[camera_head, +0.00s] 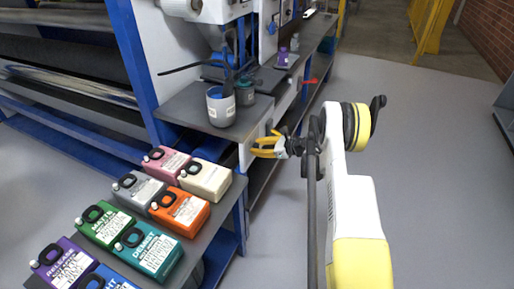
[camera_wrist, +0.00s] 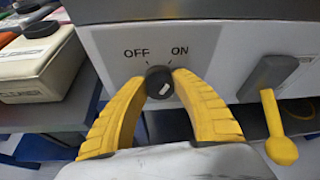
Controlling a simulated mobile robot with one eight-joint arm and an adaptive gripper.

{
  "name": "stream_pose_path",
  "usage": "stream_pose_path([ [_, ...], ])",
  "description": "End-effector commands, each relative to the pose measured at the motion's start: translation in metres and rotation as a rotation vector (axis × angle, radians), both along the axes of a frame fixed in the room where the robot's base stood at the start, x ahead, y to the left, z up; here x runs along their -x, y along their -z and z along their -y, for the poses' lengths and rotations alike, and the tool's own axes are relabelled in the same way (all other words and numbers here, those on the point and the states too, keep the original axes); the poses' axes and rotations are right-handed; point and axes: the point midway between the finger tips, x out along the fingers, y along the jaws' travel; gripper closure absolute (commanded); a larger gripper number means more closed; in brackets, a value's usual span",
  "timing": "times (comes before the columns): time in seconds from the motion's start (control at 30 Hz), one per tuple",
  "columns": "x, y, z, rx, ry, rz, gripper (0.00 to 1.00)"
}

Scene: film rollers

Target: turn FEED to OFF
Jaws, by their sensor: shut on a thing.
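A small dark round knob (camera_wrist: 158,82) sits on a pale panel (camera_wrist: 110,42) under the printed words OFF, at left, and ON, at right. The word FEED is not readable in either view. A short white mark shows on the knob's face, but I cannot tell surely which word it points to. My gripper (camera_wrist: 159,84) has its two yellow fingers closed on the knob from both sides. In the head view my gripper (camera_head: 264,147) reaches the end face of the machine's bench, and the knob is hidden there.
A cream bottle (camera_wrist: 40,65) stands at left. Several coloured bottles, including an orange one (camera_head: 180,212), fill the near shelf. Open floor (camera_head: 440,150) lies at right.

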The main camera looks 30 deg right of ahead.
Motion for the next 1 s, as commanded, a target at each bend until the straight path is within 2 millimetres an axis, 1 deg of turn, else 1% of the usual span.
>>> stream_pose_path([
  [0.17,0.0003,0.0003,-0.0004,0.047,0.001,0.035,0.99],
  [0.37,0.0005,0.0006,-0.0007,0.154,0.001,0.119,0.99],
  [1.0,0.0009,0.0015,-0.0013,0.614,0.002,0.478,0.99],
])
